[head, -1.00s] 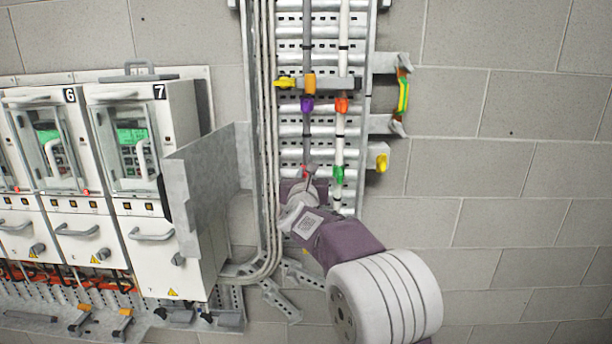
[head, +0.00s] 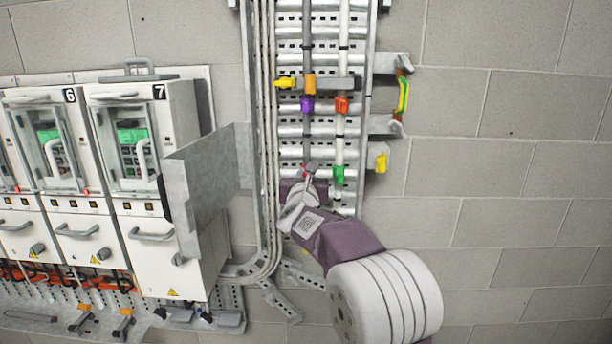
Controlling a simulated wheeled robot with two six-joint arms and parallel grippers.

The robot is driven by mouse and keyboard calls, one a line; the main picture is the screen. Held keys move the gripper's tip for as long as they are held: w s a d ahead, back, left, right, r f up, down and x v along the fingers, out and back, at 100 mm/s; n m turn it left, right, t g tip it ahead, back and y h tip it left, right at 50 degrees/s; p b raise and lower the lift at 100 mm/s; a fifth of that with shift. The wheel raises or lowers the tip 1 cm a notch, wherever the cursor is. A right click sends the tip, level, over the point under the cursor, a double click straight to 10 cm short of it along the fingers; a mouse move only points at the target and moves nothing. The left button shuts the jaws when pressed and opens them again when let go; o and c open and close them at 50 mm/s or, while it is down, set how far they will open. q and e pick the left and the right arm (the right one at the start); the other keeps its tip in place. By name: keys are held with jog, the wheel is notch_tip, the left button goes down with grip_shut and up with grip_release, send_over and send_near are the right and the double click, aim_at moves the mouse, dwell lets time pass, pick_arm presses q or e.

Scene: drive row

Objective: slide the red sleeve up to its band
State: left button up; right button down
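A small patch of red, likely the red sleeve (head: 308,170), shows low on the grey cable (head: 307,130), mostly hidden by my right gripper. My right gripper (head: 310,174) is at this patch, its arm coming in from the lower right. Its fingers are small and partly hidden, so I cannot tell whether they are shut on the sleeve. A dark band (head: 307,135) seems to show on the grey cable above it, too small to be sure. My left gripper is out of view.
A green sleeve (head: 339,174) and an orange-red one (head: 341,105) are on the white cable to the right. A purple sleeve (head: 307,104) and an orange one (head: 309,84) are higher on the grey cable. A metal plate (head: 205,185) juts out beside drive 7 (head: 150,235).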

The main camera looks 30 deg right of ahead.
aim_at(307, 140)
notch_tip(307, 140, up, 9)
jog(key=p, duration=0.5)
jog(key=shift+f, duration=0.15)
jog(key=c, duration=1.4)
grip_release()
jog(key=shift+s+a+f+b, duration=0.15)
jog(key=shift+s+a+b, duration=0.1)
jog(key=shift+b, duration=0.1)
jog(key=b+v, duration=0.3)
jog(key=v, duration=0.5)
jog(key=shift+s, duration=0.35)
